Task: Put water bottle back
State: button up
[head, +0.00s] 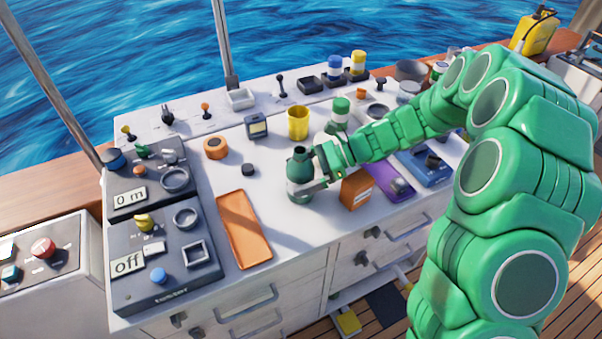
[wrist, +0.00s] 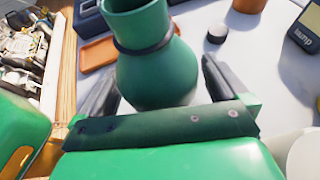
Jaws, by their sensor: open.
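A dark green bottle (head: 300,172) stands upright on the white console top in the head view, right of the orange tray. In the wrist view the green bottle (wrist: 155,65) has a wide body, a narrower neck and a dark ring around the neck. My gripper (head: 318,176) is at the bottle, coming from the right. Its two dark fingers (wrist: 158,85) are open, one on each side of the bottle's body. I cannot tell whether either finger touches it. A second bottle with a green cap (head: 341,112) stands behind my gripper, partly hidden.
An orange tray (head: 244,228) lies left of the bottle, near the front edge. A yellow cup (head: 298,122) stands behind it, and an orange-brown box (head: 356,188) stands close on its right. A small black puck (head: 248,169) lies to its left. Control panels (head: 150,250) fill the left end.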

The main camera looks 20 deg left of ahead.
jog(key=v, duration=1.2)
jog(key=s+d+r+n+t+h, duration=0.1)
jog(key=s+d+r+n+h, duration=0.25)
jog(key=s, duration=0.45)
jog(key=s+d+r+n+h, duration=0.25)
jog(key=s+d+r, duration=0.2)
jog(key=s, duration=0.45)
jog(key=s+d+n+t+h, duration=0.3)
jog(key=s+d+n+h, duration=0.2)
jog(key=s+d, duration=1.1)
jog(key=shift+d+r+n+t+h, duration=0.2)
jog(key=shift+r+n+t+h, duration=0.1)
jog(key=shift+r+n+t, duration=0.15)
